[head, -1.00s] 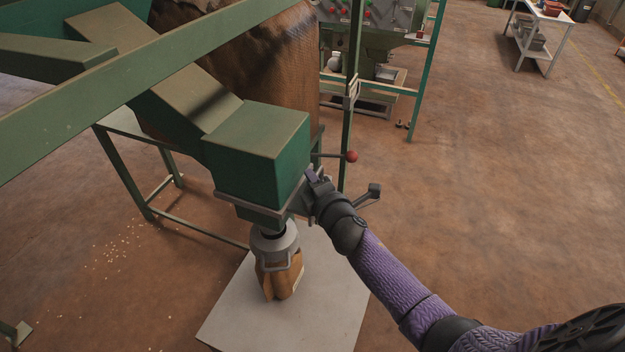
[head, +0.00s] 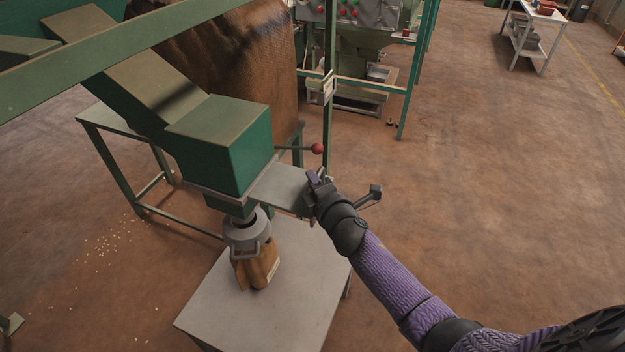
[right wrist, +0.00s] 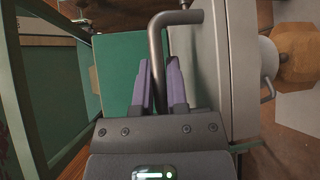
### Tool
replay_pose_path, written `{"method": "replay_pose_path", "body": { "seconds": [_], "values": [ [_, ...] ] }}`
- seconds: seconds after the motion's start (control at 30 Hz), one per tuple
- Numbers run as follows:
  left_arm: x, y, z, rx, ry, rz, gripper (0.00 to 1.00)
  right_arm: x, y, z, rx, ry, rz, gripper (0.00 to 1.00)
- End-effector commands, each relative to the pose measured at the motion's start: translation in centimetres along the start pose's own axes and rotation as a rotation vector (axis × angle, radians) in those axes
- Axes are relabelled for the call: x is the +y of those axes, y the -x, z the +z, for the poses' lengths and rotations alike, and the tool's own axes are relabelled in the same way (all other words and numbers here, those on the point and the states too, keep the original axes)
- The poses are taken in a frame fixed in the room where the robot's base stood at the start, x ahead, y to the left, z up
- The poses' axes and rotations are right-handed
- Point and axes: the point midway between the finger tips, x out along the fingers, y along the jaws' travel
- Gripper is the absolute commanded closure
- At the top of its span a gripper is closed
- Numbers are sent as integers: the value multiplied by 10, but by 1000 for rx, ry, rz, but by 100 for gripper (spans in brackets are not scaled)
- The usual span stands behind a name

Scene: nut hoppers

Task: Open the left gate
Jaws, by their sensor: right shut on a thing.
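The gate is a flat grey plate (head: 280,187) that sticks out to the right from under the green hopper box (head: 222,145) in the head view. Part of it is still inside the box's grey frame. My right gripper (head: 316,177) is at the plate's outer end. In the right wrist view the gripper (right wrist: 159,75) is shut on the gate's bent metal handle (right wrist: 157,42), which runs between the purple fingers. A grey spout (head: 246,234) hangs under the box, over a brown bag (head: 258,268). My left gripper is not in view.
The bag stands on a grey table (head: 250,318). A lever with a red knob (head: 317,148) juts out behind the gate. A green post (head: 329,95) stands behind that. A green beam (head: 120,60) crosses the upper left. The floor to the right is clear.

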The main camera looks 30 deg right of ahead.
Motion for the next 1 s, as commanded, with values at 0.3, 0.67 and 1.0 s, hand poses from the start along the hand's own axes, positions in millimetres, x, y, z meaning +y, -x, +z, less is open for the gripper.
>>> {"method": "replay_pose_path", "body": {
  "seconds": [0.3, 0.67, 1.0],
  "values": [
    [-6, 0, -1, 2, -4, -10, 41, -1, 0, 0, 0, -2, -1, 78],
    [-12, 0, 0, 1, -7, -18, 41, 0, 0, 0, 0, -1, 0, 48],
    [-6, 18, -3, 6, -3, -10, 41, 2, 57, 0, 1, -2, -2, 48]
  ]
}}
